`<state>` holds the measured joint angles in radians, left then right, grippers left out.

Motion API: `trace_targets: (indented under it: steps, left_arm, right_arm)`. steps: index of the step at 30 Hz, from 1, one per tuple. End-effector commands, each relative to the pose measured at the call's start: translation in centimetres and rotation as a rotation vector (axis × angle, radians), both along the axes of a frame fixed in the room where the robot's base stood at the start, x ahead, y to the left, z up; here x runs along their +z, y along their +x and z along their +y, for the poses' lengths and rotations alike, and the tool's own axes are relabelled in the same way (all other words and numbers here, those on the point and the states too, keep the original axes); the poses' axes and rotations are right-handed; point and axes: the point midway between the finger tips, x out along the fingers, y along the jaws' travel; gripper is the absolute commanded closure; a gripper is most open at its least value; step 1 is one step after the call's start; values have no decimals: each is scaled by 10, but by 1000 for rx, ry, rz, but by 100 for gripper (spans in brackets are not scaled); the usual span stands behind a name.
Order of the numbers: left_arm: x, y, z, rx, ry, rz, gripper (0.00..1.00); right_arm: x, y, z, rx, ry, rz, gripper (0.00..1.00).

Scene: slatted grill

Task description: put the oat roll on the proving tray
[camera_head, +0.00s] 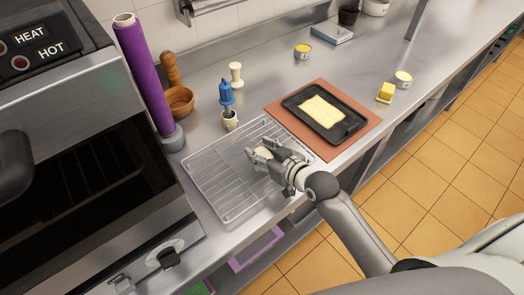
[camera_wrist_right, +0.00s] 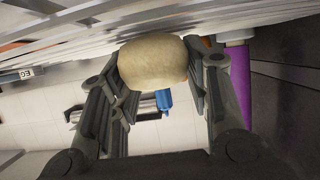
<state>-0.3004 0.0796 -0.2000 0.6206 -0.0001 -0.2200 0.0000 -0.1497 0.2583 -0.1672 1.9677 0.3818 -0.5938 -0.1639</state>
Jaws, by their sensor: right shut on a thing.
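The oat roll (camera_head: 264,154), round and pale tan, sits between the fingers of my right gripper (camera_head: 262,153), which is shut on it. In the right wrist view the roll (camera_wrist_right: 153,62) fills the space between the two fingers, close to the wire bars; whether it touches them I cannot tell. The gripper is over the right part of a wire rack (camera_head: 213,172). A dark tray (camera_head: 347,128) with a pale yellow sheet on it lies on a reddish-brown mat (camera_head: 364,105), to the right of the rack; it may be the proving tray. My left gripper is out of view.
Left of the rack stand a purple roll (camera_head: 143,70) on a grey base and an oven (camera_head: 85,170). A yellow block (camera_head: 385,92) and small bowl (camera_head: 403,79) sit right of the mat.

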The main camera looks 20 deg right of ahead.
Motion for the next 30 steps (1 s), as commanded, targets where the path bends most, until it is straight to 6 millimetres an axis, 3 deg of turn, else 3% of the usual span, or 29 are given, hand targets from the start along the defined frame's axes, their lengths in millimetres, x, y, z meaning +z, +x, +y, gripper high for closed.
trace_targets:
  steps: [7, 8, 12, 23, 30]
  left_arm:
    - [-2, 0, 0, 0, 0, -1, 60]
    - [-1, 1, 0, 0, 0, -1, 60]
    - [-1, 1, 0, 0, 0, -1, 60]
    - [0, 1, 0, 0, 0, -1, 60]
    - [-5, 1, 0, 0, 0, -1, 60]
  right_arm:
    - [-4, 0, 0, 0, 1, 0, 79]
    - [-3, 0, 0, 0, 1, 0, 52]
    - [-2, 0, 0, 0, 1, 1, 34]
    - [1, 0, 0, 0, 1, 0, 34]
    - [7, -22, -8, 0, -2, 2, 34]
